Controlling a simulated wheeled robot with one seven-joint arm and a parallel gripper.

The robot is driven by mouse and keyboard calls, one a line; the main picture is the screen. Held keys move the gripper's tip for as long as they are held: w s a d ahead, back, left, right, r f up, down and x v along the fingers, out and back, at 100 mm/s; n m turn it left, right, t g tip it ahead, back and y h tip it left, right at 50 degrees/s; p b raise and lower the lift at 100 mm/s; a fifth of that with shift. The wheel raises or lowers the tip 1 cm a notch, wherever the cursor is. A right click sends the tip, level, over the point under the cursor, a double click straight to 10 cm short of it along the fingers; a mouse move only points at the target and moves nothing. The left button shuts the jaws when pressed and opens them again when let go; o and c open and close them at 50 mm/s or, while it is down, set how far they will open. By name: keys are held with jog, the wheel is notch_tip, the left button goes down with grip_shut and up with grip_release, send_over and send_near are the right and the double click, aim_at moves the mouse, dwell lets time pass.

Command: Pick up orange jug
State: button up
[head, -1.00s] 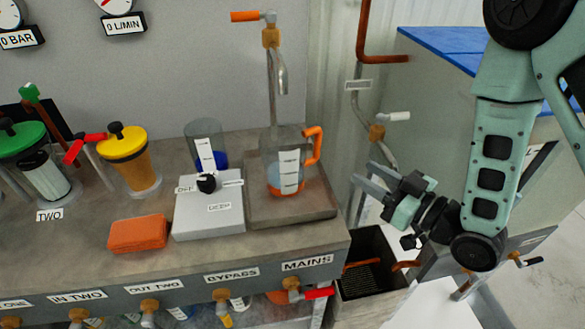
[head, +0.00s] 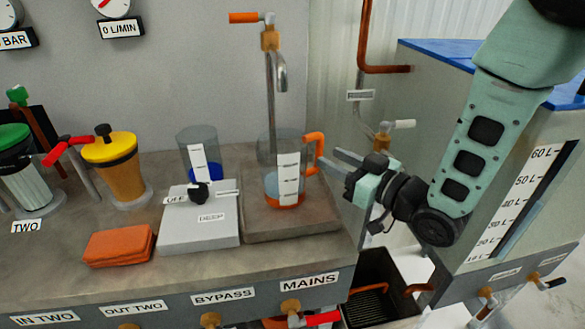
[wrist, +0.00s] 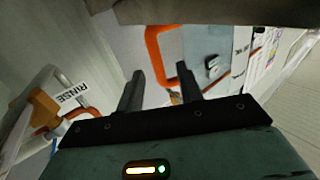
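The orange jug is a clear jug (head: 271,182) with an orange handle (head: 315,152), an orange base and a white scale label. It stands upright on a square tray (head: 290,225) under the tap, with some bluish liquid low inside. My gripper (head: 338,161) is just right of the handle, its fingers pointing left towards it. In the wrist view the two fingers (wrist: 160,88) are apart, and the orange handle (wrist: 153,55) shows ahead of and between them. The gripper is open and empty. I cannot tell whether a fingertip touches the handle.
A metal tap (head: 278,75) hangs above the jug. A grey box with a black knob (head: 200,218) and a blue-based beaker (head: 197,152) stand left of it. An orange sponge (head: 119,245) lies further left. An open bin (head: 375,290) is below the bench's right end.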

aim_at(322, 151)
jog(key=x, duration=0.5)
jog(key=shift+w+r+p, duration=0.2)
jog(key=shift+w+p, duration=0.05)
jog(key=shift+p, duration=0.05)
grip_shut()
jog(key=shift+r, duration=0.25)
